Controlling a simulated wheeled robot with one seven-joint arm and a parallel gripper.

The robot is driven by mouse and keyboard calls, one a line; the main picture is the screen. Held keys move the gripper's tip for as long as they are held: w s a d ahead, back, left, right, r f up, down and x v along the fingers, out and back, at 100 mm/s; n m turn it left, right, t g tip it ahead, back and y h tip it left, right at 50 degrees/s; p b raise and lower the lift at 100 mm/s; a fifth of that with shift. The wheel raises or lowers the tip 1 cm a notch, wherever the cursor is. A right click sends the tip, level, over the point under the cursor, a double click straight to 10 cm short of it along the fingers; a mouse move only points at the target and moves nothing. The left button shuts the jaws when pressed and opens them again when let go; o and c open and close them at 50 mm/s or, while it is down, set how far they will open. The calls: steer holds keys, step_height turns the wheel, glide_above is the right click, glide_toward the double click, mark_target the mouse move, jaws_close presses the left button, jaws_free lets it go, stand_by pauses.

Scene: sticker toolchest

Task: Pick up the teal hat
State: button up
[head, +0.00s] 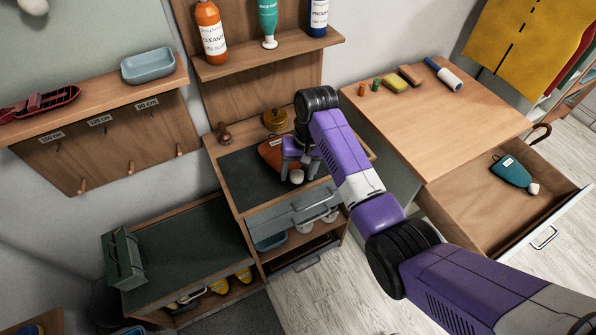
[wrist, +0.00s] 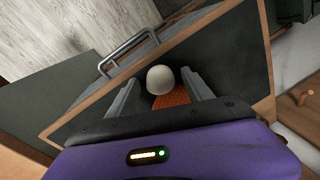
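The teal hat (head: 510,172), with a white pompom, lies in the open wooden drawer at the right of the head view. My gripper (head: 301,172) is far to its left, low over the dark top of the middle cabinet. An orange hat (head: 276,153) with a white pompom (head: 297,176) lies there, partly hidden by my gripper. In the wrist view the fingers (wrist: 158,82) stand apart on either side of the white pompom (wrist: 160,79) and orange knit (wrist: 172,100). I see no firm grip on it. The teal hat is not in the wrist view.
The open drawer (head: 490,207) sticks out below the wooden desk (head: 440,125). A brass pot (head: 275,121) and a wooden knob-like object (head: 224,133) stand behind the orange hat. Bottles stand on the shelf (head: 270,60) above. A green box (head: 122,258) stands on the low bench.

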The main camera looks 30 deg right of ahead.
step_height(320, 180, up, 12)
steer(key=d+p, duration=0.1)
steer(key=p, duration=0.1)
steer(key=shift+s+d, duration=0.3)
steer(key=shift+d, duration=0.05)
steer(key=shift+r, duration=0.1)
